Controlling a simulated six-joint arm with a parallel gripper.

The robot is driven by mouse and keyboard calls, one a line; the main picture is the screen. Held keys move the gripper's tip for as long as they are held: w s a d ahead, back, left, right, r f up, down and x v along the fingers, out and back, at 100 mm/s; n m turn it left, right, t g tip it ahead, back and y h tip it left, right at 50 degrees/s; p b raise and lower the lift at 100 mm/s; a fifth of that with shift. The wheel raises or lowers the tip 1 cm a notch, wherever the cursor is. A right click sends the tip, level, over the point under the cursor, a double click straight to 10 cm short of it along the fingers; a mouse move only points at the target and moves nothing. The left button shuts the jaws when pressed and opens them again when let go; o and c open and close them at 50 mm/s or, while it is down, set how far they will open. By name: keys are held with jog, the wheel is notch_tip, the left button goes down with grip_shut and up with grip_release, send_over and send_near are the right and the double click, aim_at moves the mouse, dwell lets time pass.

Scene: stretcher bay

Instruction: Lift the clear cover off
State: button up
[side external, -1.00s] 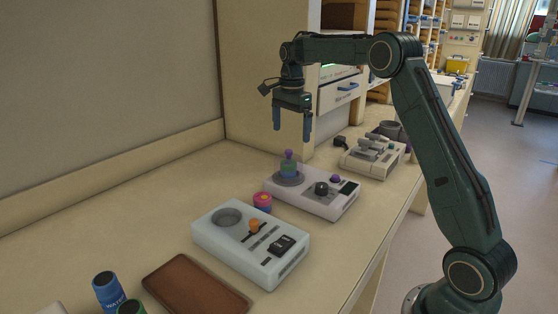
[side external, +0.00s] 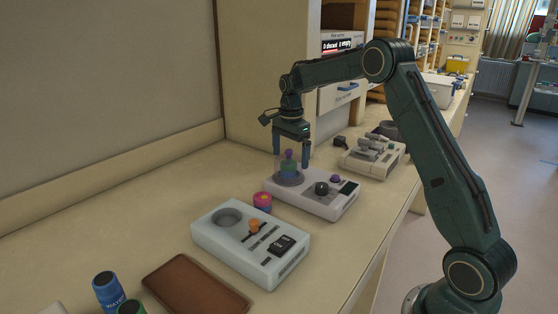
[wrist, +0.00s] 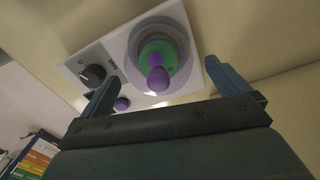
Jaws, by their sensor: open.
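The clear cover (side external: 289,170) is a see-through dome with a purple knob (side external: 289,154) on top. It stands on the round dark pad of a white device (side external: 318,205), and something green shows inside it. In the wrist view the cover (wrist: 168,42) is a clear round rim around green, with the knob (wrist: 157,80) nearest the camera. My gripper (side external: 292,158) points down, open and empty, at about the height of the knob. In the wrist view my gripper (wrist: 165,86) has one finger on each side of the knob, apart from it. Contact with the cover cannot be told.
The device also bears a black dial (side external: 321,188) and a small purple button (side external: 336,179). Another device (side external: 372,158) stands behind. A wall panel is close at the back.

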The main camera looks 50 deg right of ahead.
aim_at(290, 162)
jog(key=shift+f, duration=1.8)
jog(key=c, duration=1)
jog(key=shift+r, duration=0.2)
notch_tip(290, 162, up, 20)
jog(key=shift+f, duration=0.15)
jog(key=shift+a, duration=0.1)
